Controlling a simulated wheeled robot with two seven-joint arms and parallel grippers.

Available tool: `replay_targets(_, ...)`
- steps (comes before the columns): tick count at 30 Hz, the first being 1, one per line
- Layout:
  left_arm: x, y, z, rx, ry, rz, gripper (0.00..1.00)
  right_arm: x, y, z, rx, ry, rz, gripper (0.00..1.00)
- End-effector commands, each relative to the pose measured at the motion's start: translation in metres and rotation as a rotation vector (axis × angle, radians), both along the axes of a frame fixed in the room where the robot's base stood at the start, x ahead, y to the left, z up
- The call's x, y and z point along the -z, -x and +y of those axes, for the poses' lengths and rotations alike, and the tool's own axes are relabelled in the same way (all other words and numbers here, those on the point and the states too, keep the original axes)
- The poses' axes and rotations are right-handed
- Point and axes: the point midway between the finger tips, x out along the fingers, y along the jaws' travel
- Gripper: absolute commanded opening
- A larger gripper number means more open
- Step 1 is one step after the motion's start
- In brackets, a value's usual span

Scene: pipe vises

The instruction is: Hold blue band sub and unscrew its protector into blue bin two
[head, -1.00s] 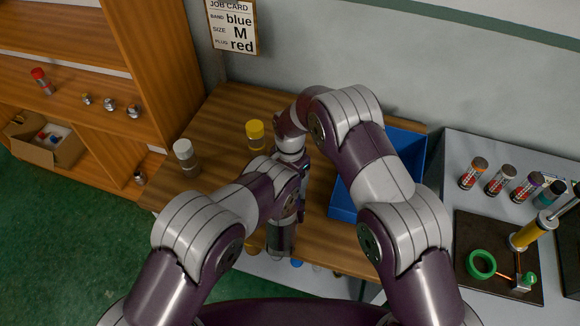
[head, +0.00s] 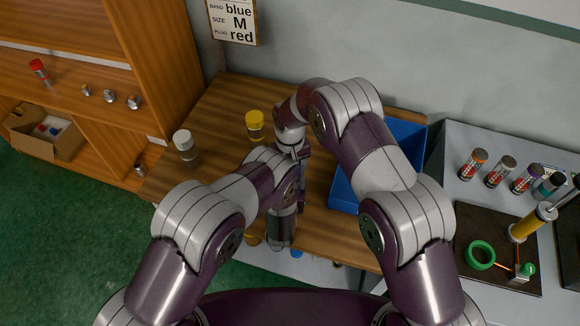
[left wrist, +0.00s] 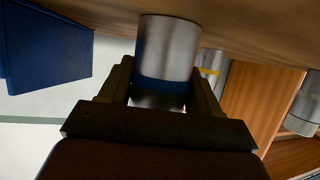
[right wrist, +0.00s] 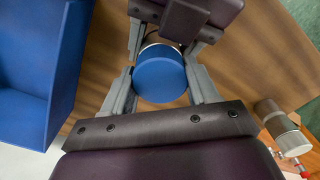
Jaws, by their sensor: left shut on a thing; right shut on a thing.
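The blue band sub (left wrist: 168,50) is a grey metal cylinder with a dark blue band, standing between the fingers of my left gripper (left wrist: 165,80) in the left wrist view. My left gripper is shut on it. Its blue round protector (right wrist: 160,80) shows from above in the right wrist view, between the fingers of my right gripper (right wrist: 160,72), which is shut on it. The protector sits on top of the sub; I cannot tell how far it is unscrewed. In the head view my arms hide both. A blue bin (head: 345,195) stands right of them; its number is not visible.
A yellow-capped sub (head: 255,125) and a white-capped sub (head: 185,146) stand left on the wooden bench. Several banded subs (head: 498,172) and a dark vise plate (head: 470,275) are on the grey table at right. A job card (head: 232,22) hangs behind.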

Motion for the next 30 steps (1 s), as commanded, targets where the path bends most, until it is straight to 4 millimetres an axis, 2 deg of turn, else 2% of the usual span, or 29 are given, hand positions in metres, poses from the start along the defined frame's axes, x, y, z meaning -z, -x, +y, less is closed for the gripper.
replay_targets(3,-0.001,-0.001,-0.001,0.001,0.002,-0.003,0.0,-0.001,-0.001,0.0,-0.086,-0.001,-0.003,0.22)
replay_targets(10,-0.001,0.0,-0.001,0.001,0.002,-0.003,0.0,-0.001,-0.001,0.0,-0.089,-0.001,-0.003,0.22)
replay_targets(11,-0.001,0.0,-0.001,0.001,0.001,-0.003,0.0,-0.001,-0.001,0.0,-0.089,-0.002,-0.004,0.65)
replay_targets(12,-0.001,0.0,-0.001,0.001,0.001,-0.003,0.0,-0.001,-0.001,0.0,-0.089,-0.001,-0.003,0.78)
replay_targets(13,-0.001,0.0,-0.001,0.001,0.001,-0.003,0.0,-0.001,-0.001,0.0,-0.089,-0.001,-0.003,0.84)
replay_targets(23,-0.001,-0.001,0.0,0.0,0.001,-0.003,0.0,-0.004,-0.001,0.0,-0.087,-0.001,-0.003,0.84)
replay_targets(30,-0.001,-0.001,0.0,0.0,0.001,-0.003,0.0,-0.04,-0.001,0.0,-0.087,-0.001,-0.003,0.84)
